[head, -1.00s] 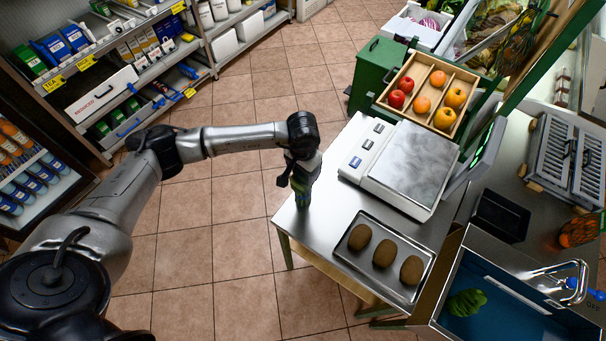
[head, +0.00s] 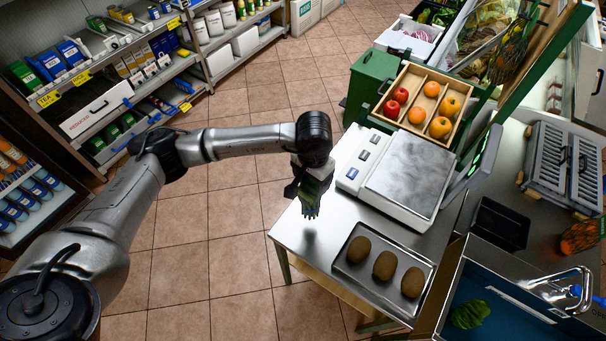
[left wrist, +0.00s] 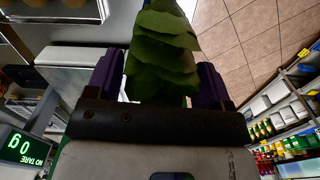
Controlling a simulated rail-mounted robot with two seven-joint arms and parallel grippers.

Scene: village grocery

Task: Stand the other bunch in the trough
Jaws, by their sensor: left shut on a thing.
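My left gripper (head: 312,184) is shut on a bunch of green leaves (head: 311,204) and holds it above the left part of the steel table, with its shadow below. In the left wrist view the leafy bunch (left wrist: 162,50) sits between the two purple fingers (left wrist: 160,80). The trough (head: 515,312), blue inside with a metal rim, is at the lower right. Another green bunch (head: 468,314) is inside the trough near its left side; I cannot tell whether it stands or lies. My right gripper is not in view.
A tray with three brown kiwi-like fruits (head: 384,265) lies between my gripper and the trough. A scale (head: 400,175) stands behind it, with a fruit crate (head: 452,80) farther back. A chrome tap (head: 570,285) reaches over the trough. A black tray (head: 499,223) lies beyond.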

